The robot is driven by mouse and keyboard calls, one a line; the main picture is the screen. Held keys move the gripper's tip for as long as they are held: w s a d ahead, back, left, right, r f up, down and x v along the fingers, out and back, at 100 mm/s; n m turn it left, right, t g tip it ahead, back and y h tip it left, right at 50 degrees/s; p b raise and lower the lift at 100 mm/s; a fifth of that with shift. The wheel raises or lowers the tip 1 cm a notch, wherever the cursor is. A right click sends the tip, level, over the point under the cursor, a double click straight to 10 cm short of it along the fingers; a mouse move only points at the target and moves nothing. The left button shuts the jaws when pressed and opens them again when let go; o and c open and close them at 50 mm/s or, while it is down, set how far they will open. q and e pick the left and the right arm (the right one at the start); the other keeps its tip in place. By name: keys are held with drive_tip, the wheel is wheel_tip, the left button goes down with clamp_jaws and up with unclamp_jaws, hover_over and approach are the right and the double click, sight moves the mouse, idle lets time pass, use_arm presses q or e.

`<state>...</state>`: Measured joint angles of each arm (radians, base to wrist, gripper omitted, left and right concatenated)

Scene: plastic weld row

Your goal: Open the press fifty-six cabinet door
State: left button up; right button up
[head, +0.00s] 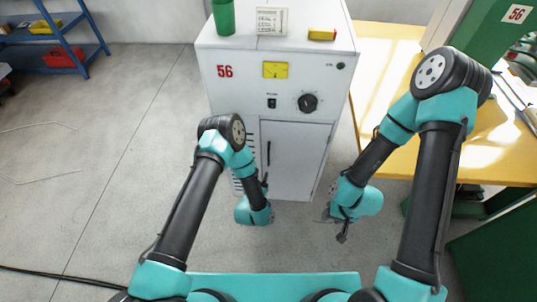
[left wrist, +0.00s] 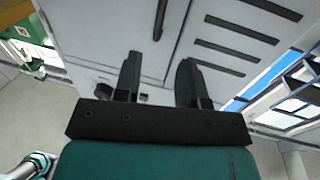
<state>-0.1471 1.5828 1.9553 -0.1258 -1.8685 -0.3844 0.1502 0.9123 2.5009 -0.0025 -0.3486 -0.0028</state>
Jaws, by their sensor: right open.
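The white press cabinet (head: 235,95) carries a red "56" on its front. Its lower door (head: 300,150) looks closed, with a black vertical handle (head: 268,153) near its left edge. My left gripper (head: 264,182) is low in front of the door, just below the handle in the head view. In the left wrist view its two black fingers (left wrist: 158,66) stand apart with nothing between them. The handle (left wrist: 160,20) shows beyond the fingertips, apart from them. My right gripper (head: 342,236) hangs open and empty, right of the cabinet's lower corner.
Vent slots (left wrist: 240,30) lie left of the door in the head view. The cabinet top holds a green bottle (head: 223,16), a paper card (head: 271,21) and a yellow item (head: 322,34). A yellow table (head: 385,60) stands at the right. The floor (head: 100,130) at left is mostly clear.

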use_arm(q)
drive_tip(key=x, duration=1.2)
drive_tip(key=shift+w, duration=0.15)
drive_tip(key=shift+c, duration=0.4)
clamp_jaws()
